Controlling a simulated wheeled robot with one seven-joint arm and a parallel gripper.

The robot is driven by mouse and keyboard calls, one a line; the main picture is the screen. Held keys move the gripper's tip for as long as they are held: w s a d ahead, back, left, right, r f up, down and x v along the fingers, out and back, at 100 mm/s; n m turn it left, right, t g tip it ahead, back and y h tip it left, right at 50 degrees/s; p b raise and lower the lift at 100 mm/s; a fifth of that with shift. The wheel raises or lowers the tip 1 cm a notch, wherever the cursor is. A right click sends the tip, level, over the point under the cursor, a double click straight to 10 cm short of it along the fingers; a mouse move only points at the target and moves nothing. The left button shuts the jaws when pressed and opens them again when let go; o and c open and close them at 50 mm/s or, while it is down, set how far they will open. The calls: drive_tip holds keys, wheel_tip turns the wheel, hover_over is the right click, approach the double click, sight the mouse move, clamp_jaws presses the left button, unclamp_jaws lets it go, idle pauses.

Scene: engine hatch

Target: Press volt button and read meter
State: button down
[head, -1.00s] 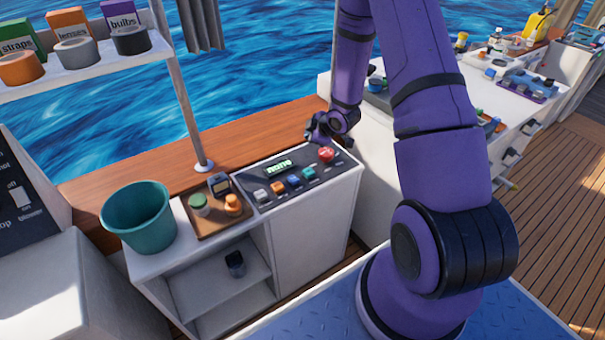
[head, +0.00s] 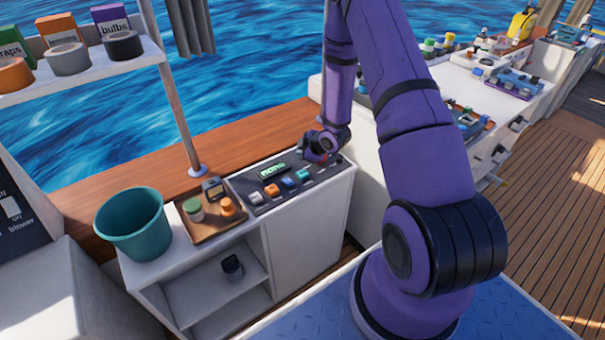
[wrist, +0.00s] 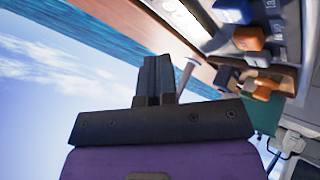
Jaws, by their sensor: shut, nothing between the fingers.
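A dark control panel (head: 296,183) lies on top of the white cabinet in the head view. Its small green-lit display (head: 272,171) seems to read "none". Along its front stand a grey button (head: 254,197), an orange button (head: 271,190), a blue button (head: 288,183) and a teal button (head: 303,174). Their labels are too small to read, so I cannot tell which is volt. My gripper (head: 312,157) is over the panel's right end and hides most of a red button there. In the wrist view my gripper (wrist: 158,80) is shut and empty.
Left of the panel is a brown tray (head: 190,228) with a green-topped and an orange item. A teal bucket (head: 132,225) stands further left. A pole (head: 176,115) rises behind. A white counter (head: 455,75) with more devices is at the right.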

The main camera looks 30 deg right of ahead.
sight(298, 172)
drive_tip(key=shift+f, duration=3.05)
drive_tip(key=shift+f, duration=0.1)
drive_tip(key=shift+f, duration=0.3)
drive_tip(key=shift+f, duration=0.85)
idle(0.7)
drive_tip(key=shift+r, duration=1.3)
drive_tip(key=shift+r, duration=2.5)
